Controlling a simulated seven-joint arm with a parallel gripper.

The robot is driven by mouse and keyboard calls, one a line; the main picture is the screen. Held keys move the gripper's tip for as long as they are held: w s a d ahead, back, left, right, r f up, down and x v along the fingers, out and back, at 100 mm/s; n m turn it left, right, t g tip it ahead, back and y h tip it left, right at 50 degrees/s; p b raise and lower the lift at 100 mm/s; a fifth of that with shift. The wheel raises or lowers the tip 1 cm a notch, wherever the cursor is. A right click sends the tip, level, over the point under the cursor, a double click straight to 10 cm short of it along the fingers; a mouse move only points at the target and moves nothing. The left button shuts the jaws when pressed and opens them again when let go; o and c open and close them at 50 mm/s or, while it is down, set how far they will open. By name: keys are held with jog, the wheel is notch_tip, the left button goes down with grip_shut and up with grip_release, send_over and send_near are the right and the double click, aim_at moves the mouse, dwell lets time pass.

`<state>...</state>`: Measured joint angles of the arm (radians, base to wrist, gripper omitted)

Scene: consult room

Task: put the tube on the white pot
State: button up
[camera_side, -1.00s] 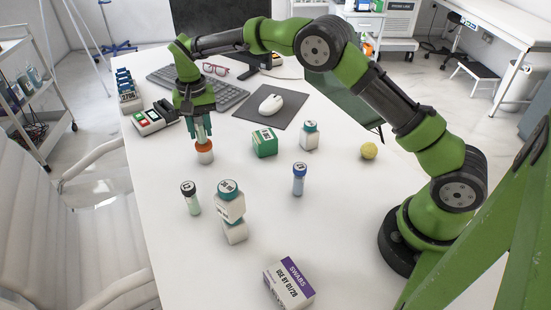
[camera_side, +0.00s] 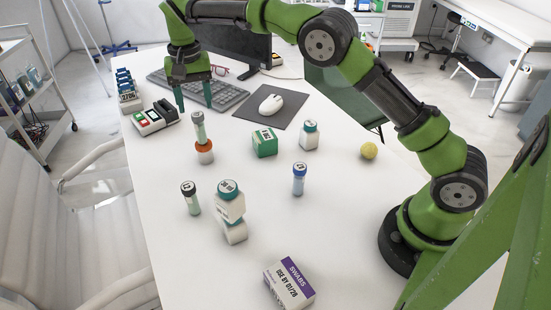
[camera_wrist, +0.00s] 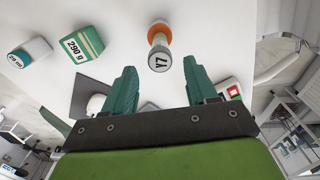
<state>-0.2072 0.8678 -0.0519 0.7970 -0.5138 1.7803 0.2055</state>
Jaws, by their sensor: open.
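A tube (camera_side: 199,131) with a grey cap stands upright on the orange lid of a small white pot (camera_side: 205,157) on the desk. In the wrist view the tube (camera_wrist: 160,58) is seen from above with "Y7" on its cap, and the orange lid (camera_wrist: 160,29) shows behind it. My gripper (camera_side: 195,107) is open and empty, just above the tube, with its fingers apart on either side. Neither finger appears to touch the tube. Most of the pot is hidden under the tube and lid in the wrist view.
Nearby stand a dark-capped tube (camera_side: 191,199), stacked white bottles (camera_side: 231,208), a blue tube (camera_side: 299,180), a green box (camera_side: 265,143) and a white bottle (camera_side: 309,137). A swabs box (camera_side: 289,284) lies in front, a yellow ball (camera_side: 369,151) at right. A keyboard (camera_side: 222,95) lies behind.

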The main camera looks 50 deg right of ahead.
notch_tip(320, 180, up, 4)
jog(key=shift+d+r, duration=0.1)
jog(key=s+d+r+n+t+y, duration=0.1)
jog(key=s+d+r+n+t, duration=0.3)
jog(key=s+r, duration=0.8)
jog(key=s+d+f+t, duration=0.1)
jog(key=s+f, duration=0.1)
jog(key=s, duration=0.4)
jog(key=s+d+f+t, duration=0.1)
jog(key=s+f, duration=0.2)
jog(key=s, duration=0.4)
jog(key=s+d+f+m+t+y, duration=0.1)
jog(key=s+f, duration=0.2)
jog(key=s, duration=0.4)
